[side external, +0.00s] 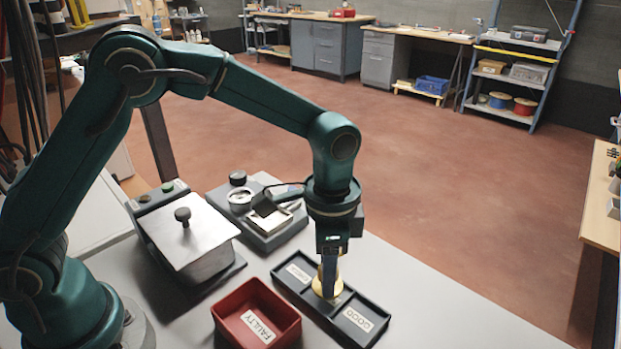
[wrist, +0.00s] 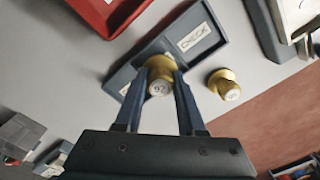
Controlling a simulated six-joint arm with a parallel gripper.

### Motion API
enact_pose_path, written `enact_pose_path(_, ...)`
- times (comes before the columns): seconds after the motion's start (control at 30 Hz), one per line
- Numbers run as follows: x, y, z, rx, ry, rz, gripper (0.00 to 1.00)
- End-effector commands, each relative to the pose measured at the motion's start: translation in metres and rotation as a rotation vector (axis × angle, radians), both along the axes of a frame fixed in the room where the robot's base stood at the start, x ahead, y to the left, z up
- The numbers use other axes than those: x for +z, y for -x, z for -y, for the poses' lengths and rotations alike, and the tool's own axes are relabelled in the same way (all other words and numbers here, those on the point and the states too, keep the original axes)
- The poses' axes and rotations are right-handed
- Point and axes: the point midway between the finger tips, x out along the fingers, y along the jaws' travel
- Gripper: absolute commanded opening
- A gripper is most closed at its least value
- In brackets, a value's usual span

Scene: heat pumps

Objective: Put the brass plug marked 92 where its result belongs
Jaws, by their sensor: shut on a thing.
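The brass plug marked 92 (wrist: 158,86) is held between the two fingers of my gripper (wrist: 157,92). In the side view the plug (side external: 324,290) is over the middle of the dark two-compartment tray (side external: 286,286), between its two labels. I cannot tell if it touches the tray or which compartment it is over. The tray's near-right label reads GOOD (side external: 360,319); the other label reads CHECK in the wrist view (wrist: 194,37). A red tray marked FAULTY (side external: 257,329) stands left of the dark tray. My gripper (side external: 328,275) points down.
Another brass plug (wrist: 224,84) stands on the table beside the dark tray; its mark is too small to read. A grey device with a gauge (side external: 262,230) and a metal-lidded box (side external: 190,235) stand behind. The table at the right front is clear.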

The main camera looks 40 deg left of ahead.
Motion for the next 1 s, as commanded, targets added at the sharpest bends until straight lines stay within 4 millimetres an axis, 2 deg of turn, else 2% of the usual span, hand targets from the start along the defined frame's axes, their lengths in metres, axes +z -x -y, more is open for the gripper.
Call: enact_pose_path(1.0, -0.02, 0.0, 0.0, 0.0, 0.0, 0.0, 0.0)
